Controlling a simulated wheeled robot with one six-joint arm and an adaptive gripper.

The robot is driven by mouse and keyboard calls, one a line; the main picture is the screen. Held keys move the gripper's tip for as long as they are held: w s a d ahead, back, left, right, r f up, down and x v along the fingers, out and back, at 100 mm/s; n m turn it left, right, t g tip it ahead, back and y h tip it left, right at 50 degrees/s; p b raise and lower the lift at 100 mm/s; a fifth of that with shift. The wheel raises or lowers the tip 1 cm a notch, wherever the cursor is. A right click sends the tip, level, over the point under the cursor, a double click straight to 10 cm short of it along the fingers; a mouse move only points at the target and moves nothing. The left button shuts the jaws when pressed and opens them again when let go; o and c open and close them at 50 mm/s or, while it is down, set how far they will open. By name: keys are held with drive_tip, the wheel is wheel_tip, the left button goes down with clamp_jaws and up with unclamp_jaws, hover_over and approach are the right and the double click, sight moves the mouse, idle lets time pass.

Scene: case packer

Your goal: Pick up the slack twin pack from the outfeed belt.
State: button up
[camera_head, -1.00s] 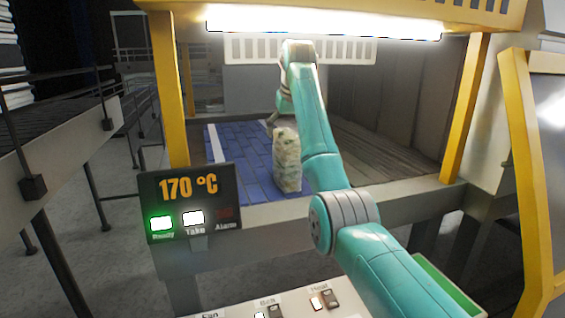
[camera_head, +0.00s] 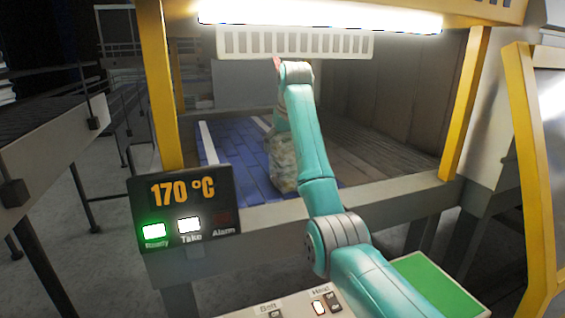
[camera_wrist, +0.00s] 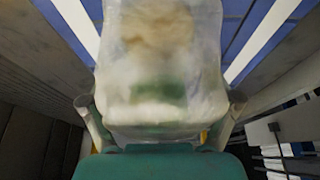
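The slack twin pack (camera_head: 283,165) is a cloudy, wrinkled clear-wrapped bundle with pale and green contents. In the head view it stands on the blue outfeed belt (camera_head: 232,150), partly hidden behind my arm. In the wrist view the pack (camera_wrist: 160,60) fills the middle, close in front of the palm. My gripper (camera_wrist: 160,99) is open, with one finger on each side of the pack. The fingers splay outward, and narrow gaps seem to show beside the wrap. In the head view my gripper is mostly hidden behind the arm and the pack.
A yellow-framed opening with a lit lamp (camera_head: 320,16) and a white slotted bar (camera_head: 295,43) surrounds the belt. A grey sill (camera_head: 400,195) runs in front. A display (camera_head: 184,207) reads 170 °C, with Ready and Take lit. A green-topped surface (camera_head: 437,284) is at lower right.

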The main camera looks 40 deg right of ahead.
clamp_jaws()
drive_tip(key=shift+r, duration=0.1)
